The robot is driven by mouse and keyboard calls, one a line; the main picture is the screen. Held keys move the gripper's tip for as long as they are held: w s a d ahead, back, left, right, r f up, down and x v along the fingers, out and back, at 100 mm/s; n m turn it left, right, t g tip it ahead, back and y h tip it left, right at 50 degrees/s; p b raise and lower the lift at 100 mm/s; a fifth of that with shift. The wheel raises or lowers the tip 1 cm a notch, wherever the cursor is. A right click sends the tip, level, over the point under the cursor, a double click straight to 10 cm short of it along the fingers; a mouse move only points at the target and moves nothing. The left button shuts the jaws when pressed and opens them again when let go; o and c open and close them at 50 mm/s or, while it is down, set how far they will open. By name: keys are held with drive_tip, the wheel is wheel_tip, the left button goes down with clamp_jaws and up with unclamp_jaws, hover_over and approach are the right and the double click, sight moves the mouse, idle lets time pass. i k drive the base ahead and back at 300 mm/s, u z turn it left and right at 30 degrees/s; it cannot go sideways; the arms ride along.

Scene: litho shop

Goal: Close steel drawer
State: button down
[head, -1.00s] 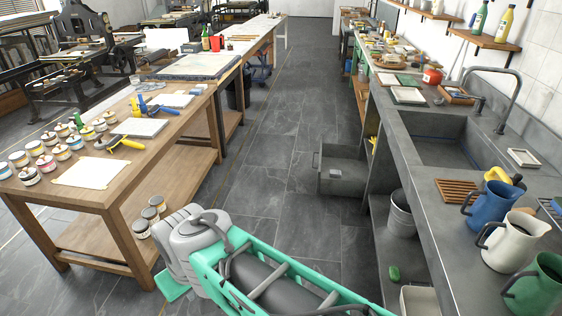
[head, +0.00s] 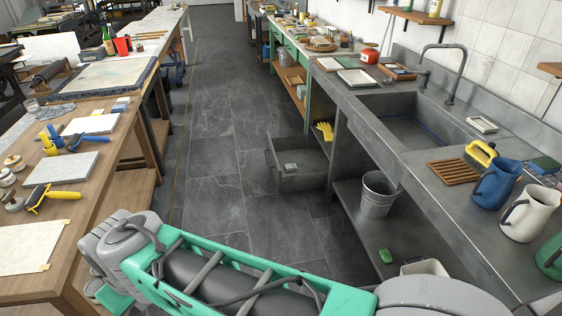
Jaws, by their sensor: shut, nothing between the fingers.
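The steel drawer (head: 303,180) is open in the head view. It is a grey box that sticks out to the left from under the sink counter, low above the floor. Its front panel, with a bar handle (head: 268,158), faces left toward the aisle. A small grey object (head: 290,168) lies inside it; I cannot tell what it is. My arm crosses the bottom of the view, nearer than the drawer and apart from it in the picture. My gripper does not show.
A grey counter (head: 375,127) with a sink runs along the right, with a metal bucket (head: 378,197) on its lower shelf. Yellow gloves (head: 324,131) hang by the drawer. A wooden table (head: 95,180) stands on the left. The tiled aisle (head: 215,160) between is clear.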

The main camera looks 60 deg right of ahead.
sight(313, 165)
drive_tip(key=z, duration=0.55)
drive_tip(key=i, duration=0.7)
drive_tip(key=z, duration=1.2)
drive_tip(key=i, duration=0.4)
drive_tip(key=z, duration=0.8)
drive_tip(key=i, duration=2.25)
drive_tip(key=u, duration=3)
